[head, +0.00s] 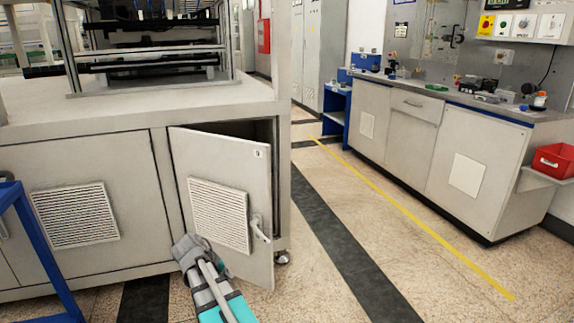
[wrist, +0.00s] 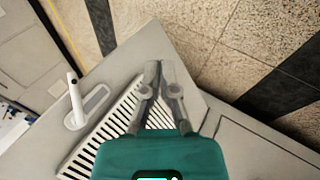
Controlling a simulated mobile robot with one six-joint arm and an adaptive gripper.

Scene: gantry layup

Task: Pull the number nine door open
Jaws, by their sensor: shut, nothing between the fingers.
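The number nine door (head: 232,165) is a light grey cabinet panel marked "9" at its top right corner. It is hinged on its left and stands ajar, with a dark gap (head: 265,131) along its top and free edge. It has a louvred vent (head: 218,214) and a lever handle (head: 257,229) near the free edge. In the wrist view, my gripper (wrist: 160,68) is shut and empty in front of the door, over the vent (wrist: 118,122). The handle (wrist: 76,102) is to its left, apart from the fingers. Contact with the door cannot be told.
A closed, vented panel (head: 75,170) is left of the door. A blue frame (head: 38,250) stands at the lower left. The speckled floor right of the cabinet is clear, with a dark strip (head: 345,235) and yellow line (head: 420,228). A workbench (head: 395,135) stands beyond.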

